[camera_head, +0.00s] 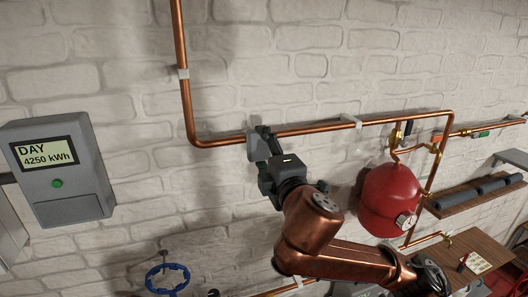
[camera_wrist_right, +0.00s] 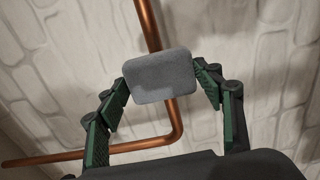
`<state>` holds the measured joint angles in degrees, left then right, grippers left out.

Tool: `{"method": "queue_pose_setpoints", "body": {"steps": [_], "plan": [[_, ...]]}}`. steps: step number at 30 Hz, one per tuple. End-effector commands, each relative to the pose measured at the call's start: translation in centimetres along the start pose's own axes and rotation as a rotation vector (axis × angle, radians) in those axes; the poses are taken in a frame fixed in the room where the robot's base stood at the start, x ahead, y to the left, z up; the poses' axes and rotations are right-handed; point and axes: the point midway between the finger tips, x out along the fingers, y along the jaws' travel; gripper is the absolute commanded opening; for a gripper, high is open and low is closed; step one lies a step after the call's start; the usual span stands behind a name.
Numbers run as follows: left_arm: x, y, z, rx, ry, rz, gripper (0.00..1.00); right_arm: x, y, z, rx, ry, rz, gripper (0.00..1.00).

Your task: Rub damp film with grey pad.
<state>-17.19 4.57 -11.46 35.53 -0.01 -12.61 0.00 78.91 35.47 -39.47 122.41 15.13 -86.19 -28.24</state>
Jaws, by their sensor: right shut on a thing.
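The grey pad (camera_head: 254,147) is at the white brick wall, just under the horizontal copper pipe near its bend. In the right wrist view the pad (camera_wrist_right: 158,76) is a rounded grey block in front of the pipe. My right gripper (camera_head: 262,145) is shut on the pad, its green-lined fingers at the pad's two sides. I cannot tell whether the pad touches the wall. No damp film stands out clearly; a faint darker area (camera_head: 218,62) on the wall right of the vertical pipe may be film or shadow. My left gripper is not in view.
A copper pipe (camera_head: 183,105) runs down and bends right along the wall. A grey meter (camera_head: 70,196) hangs at left. A red tank (camera_head: 386,198) with a gauge is right of my arm. A blue valve wheel (camera_head: 167,277) is below. Shelves stand at right.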

Motion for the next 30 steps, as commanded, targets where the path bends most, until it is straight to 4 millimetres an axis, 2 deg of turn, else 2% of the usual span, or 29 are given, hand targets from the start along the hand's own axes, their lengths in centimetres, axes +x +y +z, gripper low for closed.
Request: {"method": "queue_pose_setpoints", "body": {"steps": [14,30], "plan": [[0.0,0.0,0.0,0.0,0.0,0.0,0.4,0.0,0.0,0.0,0.0,0.0,0.0,0.41],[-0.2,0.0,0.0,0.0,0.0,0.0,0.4,1.0,0.0,0.0,0.0,-0.001,0.0,0.41]]}}
